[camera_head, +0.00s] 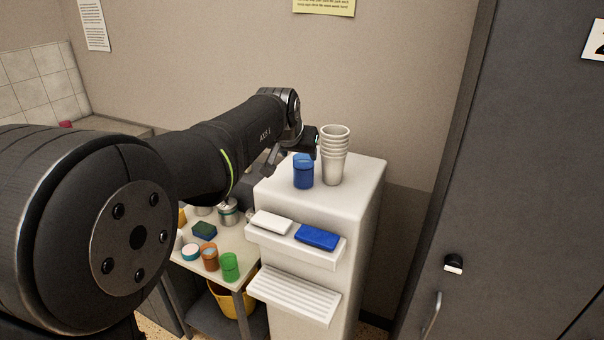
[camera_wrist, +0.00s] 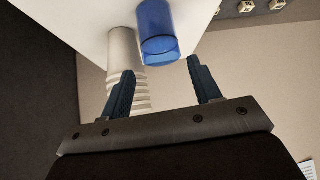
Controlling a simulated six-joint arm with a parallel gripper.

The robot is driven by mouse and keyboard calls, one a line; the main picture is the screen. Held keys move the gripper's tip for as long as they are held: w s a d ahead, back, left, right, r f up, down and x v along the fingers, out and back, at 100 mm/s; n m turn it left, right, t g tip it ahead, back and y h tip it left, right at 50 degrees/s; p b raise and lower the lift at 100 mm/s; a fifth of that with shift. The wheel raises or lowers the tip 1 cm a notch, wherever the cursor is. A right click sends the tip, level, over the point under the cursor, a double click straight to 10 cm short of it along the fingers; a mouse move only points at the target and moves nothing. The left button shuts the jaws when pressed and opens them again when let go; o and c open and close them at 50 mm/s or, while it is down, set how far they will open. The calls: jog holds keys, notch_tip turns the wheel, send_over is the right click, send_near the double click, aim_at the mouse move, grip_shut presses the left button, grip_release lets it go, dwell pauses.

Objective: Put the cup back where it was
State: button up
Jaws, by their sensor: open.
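A blue cup (camera_head: 303,173) stands upright on top of the white cabinet (camera_head: 364,205), just left of a stack of white cups (camera_head: 333,160). The wrist view, which is turned over, shows the blue cup (camera_wrist: 158,32) just beyond my fingertips and roughly in line with the gap between them. The white stack (camera_wrist: 122,50) is partly hidden there behind one finger. My gripper (camera_wrist: 160,66) is open and empty. In the head view my gripper (camera_head: 292,150) is behind and above the blue cup, and its fingers are partly hidden by the arm.
The cabinet front has a shelf with a white block (camera_head: 271,223) and a blue block (camera_head: 317,237), and a ribbed tray (camera_head: 295,295) below. A lower table at left holds a green cup (camera_head: 230,266), an orange cup (camera_head: 210,257) and tins. A dark locker (camera_head: 510,170) stands at right.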

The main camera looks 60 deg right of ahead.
aim_at(303, 163)
jog(key=x, duration=0.9)
jog(key=shift+a, duration=0.1)
jog(key=c, duration=0.8)
jog(key=shift+r, duration=0.15)
